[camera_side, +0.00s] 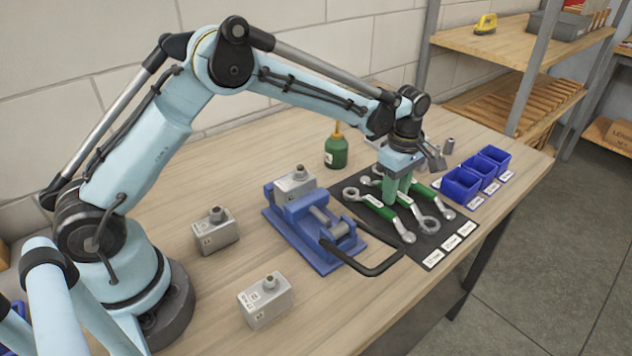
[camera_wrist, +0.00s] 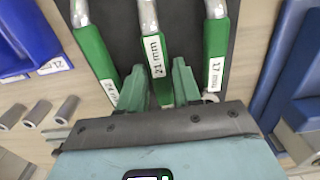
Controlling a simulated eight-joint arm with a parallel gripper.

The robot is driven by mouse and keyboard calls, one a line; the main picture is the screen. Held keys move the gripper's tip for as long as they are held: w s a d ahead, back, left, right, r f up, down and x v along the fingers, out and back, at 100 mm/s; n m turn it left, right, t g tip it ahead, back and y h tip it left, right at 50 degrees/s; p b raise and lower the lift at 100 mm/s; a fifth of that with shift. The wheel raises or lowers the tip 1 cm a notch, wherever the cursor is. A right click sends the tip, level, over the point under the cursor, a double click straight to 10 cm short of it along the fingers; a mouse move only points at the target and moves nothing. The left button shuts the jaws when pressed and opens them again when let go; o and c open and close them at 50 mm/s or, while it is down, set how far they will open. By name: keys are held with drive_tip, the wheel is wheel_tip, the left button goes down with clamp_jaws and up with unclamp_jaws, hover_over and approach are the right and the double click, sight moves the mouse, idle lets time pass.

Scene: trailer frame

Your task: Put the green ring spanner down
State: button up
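Three green-handled ring spanners with metal ends lie side by side over a black mat (camera_side: 408,252). The middle one (camera_side: 403,199) is under my gripper (camera_side: 397,192); its handle, labelled 21 mm, shows in the wrist view (camera_wrist: 154,50). The green fingers (camera_wrist: 160,72) straddle that handle, with little or no gap; I cannot tell whether they press on it. I also cannot tell whether it rests fully on the mat. The left spanner (camera_side: 377,207) in the side view carries a 17 mm label in the wrist view (camera_wrist: 215,60). The third spanner (camera_side: 428,193) lies on the other side.
A blue vise (camera_side: 308,235) with a protruding black handle stands close left of the mat. Blue bins (camera_side: 462,188) and metal sockets (camera_side: 448,146) lie right and behind. A green bottle (camera_side: 336,152) stands at the back.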

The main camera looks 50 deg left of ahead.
drive_tip(key=shift+o, duration=1)
drive_tip(key=shift+r, duration=0.15)
drive_tip(key=s+a+r+m+t, duration=0.1)
drive_tip(key=s+r+m, duration=0.2)
drive_tip(key=r, duration=0.5)
drive_tip(key=s+a+r+m+t, duration=0.1)
drive_tip(key=s+a+r+m, duration=0.1)
drive_tip(key=r, duration=0.7)
drive_tip(key=s+a+f+m+t, duration=0.1)
drive_tip(key=s+m, duration=0.3)
drive_tip(key=s, duration=0.1)
drive_tip(key=s+a+f+m+t, duration=0.2)
drive_tip(key=s+m, duration=0.2)
drive_tip(key=s, duration=0.2)
drive_tip(key=s+a+f+m+t, duration=0.1)
drive_tip(key=s+m+t, duration=0.1)
drive_tip(key=s+m, duration=0.3)
drive_tip(key=shift+s+a+f, duration=0.2)
drive_tip(key=shift+s+f, duration=0.15)
drive_tip(key=shift+s, duration=0.1)
